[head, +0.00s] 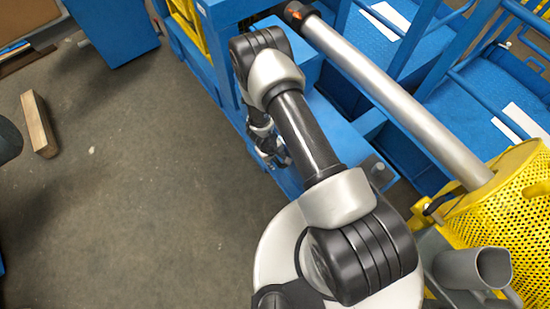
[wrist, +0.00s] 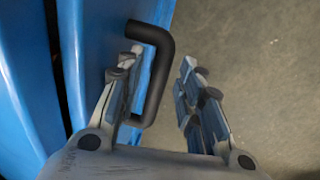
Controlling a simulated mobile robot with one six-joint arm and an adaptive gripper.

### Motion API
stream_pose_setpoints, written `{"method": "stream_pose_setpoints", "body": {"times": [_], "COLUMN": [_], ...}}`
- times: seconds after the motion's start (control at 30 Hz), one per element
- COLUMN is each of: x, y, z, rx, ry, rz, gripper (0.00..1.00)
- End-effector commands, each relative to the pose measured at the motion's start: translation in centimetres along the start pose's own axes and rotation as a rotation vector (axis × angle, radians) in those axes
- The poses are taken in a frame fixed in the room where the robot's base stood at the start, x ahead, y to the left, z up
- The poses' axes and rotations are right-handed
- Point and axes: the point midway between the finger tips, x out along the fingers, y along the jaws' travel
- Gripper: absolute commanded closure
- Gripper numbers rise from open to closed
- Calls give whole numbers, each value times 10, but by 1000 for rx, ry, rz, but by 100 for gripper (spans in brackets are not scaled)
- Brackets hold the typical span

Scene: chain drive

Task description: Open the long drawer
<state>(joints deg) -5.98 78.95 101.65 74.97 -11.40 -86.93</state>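The blue drawer front (wrist: 95,45) fills the left of the wrist view, with a dark gap beside another blue panel. A black bent bar handle (wrist: 160,62) stands out from this front. My gripper (wrist: 166,78) is open around the handle's bar. In the head view my gripper (head: 276,156) is small and low beside the blue unit (head: 290,180). The handle cannot be made out there, and my arm hides part of the unit.
Grey floor (head: 130,190) lies open to the left of the blue unit. A wooden block (head: 39,124) lies on it at the far left. A grey metal tube (head: 400,105) and a yellow perforated guard (head: 510,205) stand to the right of my arm.

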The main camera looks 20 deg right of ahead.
Motion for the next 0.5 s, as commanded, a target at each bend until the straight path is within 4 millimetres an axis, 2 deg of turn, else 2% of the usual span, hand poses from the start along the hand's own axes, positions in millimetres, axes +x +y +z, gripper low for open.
{"method": "stream_pose_setpoints", "body": {"times": [0.07, 0.43, 0.5], "x": [0, 0, 0], "y": [0, 0, 0], "z": [0, 0, 0], "rx": [0, 0, 0], "ry": [0, 0, 0], "rz": [0, 0, 0], "gripper": [74, 98, 100]}}
